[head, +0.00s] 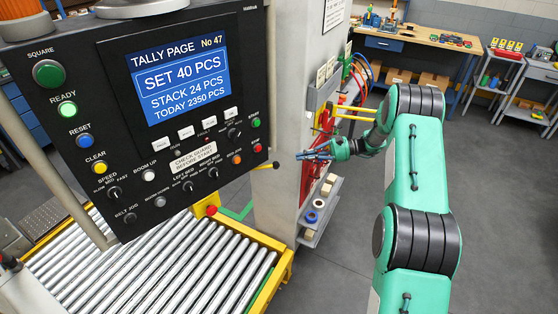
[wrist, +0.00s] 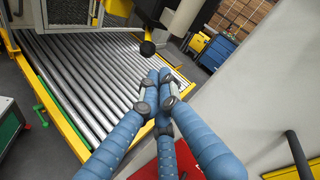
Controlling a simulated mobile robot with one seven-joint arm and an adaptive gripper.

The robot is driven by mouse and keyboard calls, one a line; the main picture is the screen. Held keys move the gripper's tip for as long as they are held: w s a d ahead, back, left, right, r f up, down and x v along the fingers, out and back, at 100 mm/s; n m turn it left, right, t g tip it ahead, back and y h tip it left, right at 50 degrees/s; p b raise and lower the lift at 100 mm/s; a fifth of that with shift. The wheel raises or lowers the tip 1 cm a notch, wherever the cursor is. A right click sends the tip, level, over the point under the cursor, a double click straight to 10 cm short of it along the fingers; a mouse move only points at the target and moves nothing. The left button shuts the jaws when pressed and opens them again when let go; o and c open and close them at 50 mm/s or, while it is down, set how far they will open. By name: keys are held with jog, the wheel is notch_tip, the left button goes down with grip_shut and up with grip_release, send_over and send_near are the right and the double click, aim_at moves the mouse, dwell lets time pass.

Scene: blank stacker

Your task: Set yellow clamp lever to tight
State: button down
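A short yellow lever (head: 264,167) with a black ball knob (head: 276,165) sticks out at the lower right corner of the dark control panel. I take it for the clamp lever; any tight marking is not readable. In the wrist view the black knob (wrist: 147,48) hangs just beyond my fingertips, apart from them. My gripper (head: 304,155) is right of the knob, its blue fingers pointing left. In the wrist view my gripper (wrist: 161,76) has its fingertips drawn together, with nothing seen between them.
The control panel (head: 248,120) hangs above a roller conveyor (head: 150,265) with a yellow frame. A pale machine column (head: 280,60) stands behind the lever. A grey shelf (head: 312,236) with rings is below my gripper. Open floor (head: 490,220) lies to the right.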

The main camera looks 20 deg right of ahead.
jog(key=shift+w+d+f, duration=0.3)
jog(key=shift+w+f, duration=0.05)
jog(key=shift+a, duration=0.15)
jog(key=b+x, duration=0.1)
jog(key=x, duration=0.8)
jog(key=shift+a+b, duration=0.3)
jog(key=shift+a, duration=0.1)
jog(key=shift+s+d+r+m+t, duration=0.1)
jog(key=shift+m+t, duration=0.2)
dwell(0.3)
jog(key=shift+s+t, duration=0.2)
jog(key=shift+t, duration=0.1)
